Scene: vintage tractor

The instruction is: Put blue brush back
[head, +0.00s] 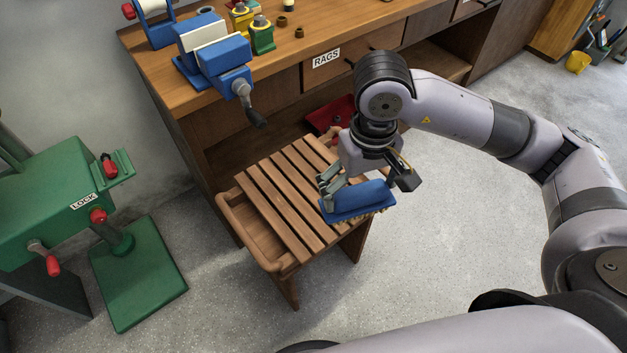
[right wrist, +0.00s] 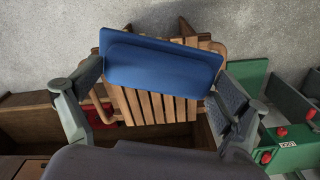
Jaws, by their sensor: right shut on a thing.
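The blue brush (head: 357,200) is in my right gripper (head: 362,192), over the right edge of a slatted wooden stool. Its bristles point down, and a pale fringe of them shows along its lower edge in the head view. In the right wrist view the brush's blue back (right wrist: 160,68) lies between the two fingers of my right gripper (right wrist: 160,95). The gripper is shut on the brush across its length. I cannot tell whether the bristles touch the stool. My left gripper is not in view.
The slatted stool (head: 283,190) has a side tray (head: 245,232) on its left. Behind it stands a wooden workbench (head: 160,65) with a blue vise (head: 215,60) and a RAGS drawer. A red box (head: 330,115) lies beneath. A green machine (head: 50,190) stands left.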

